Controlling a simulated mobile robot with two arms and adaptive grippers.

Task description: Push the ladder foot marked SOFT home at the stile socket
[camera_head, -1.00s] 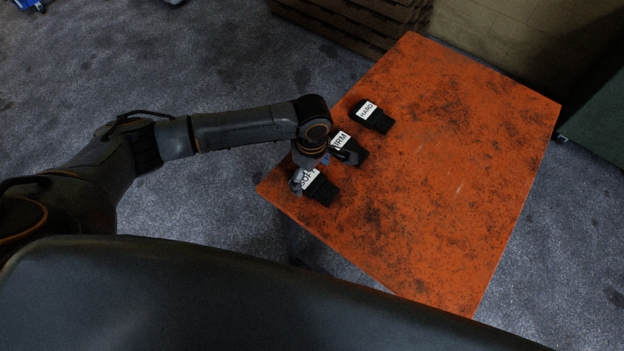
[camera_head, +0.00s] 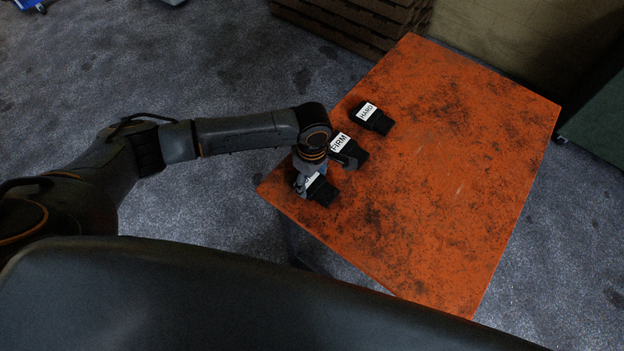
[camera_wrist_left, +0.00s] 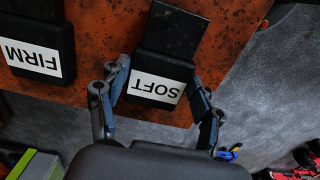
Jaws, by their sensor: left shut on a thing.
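The ladder foot marked SOFT is a black block with a white label (camera_wrist_left: 156,88). In the head view this SOFT foot (camera_head: 322,192) lies near the left corner of the orange table (camera_head: 450,170), partly covered by my left gripper (camera_head: 306,188). In the left wrist view my left gripper (camera_wrist_left: 160,92) has one finger on each side of the foot and is shut on it. The stile socket cannot be made out in these views. My right gripper is not in view.
A black foot marked FIRM (camera_head: 355,158) lies close beside the SOFT one, and one marked HARD (camera_head: 381,123) lies farther back. The right part of the tabletop is clear. Stacked brown slabs (camera_head: 350,25) stand behind the table.

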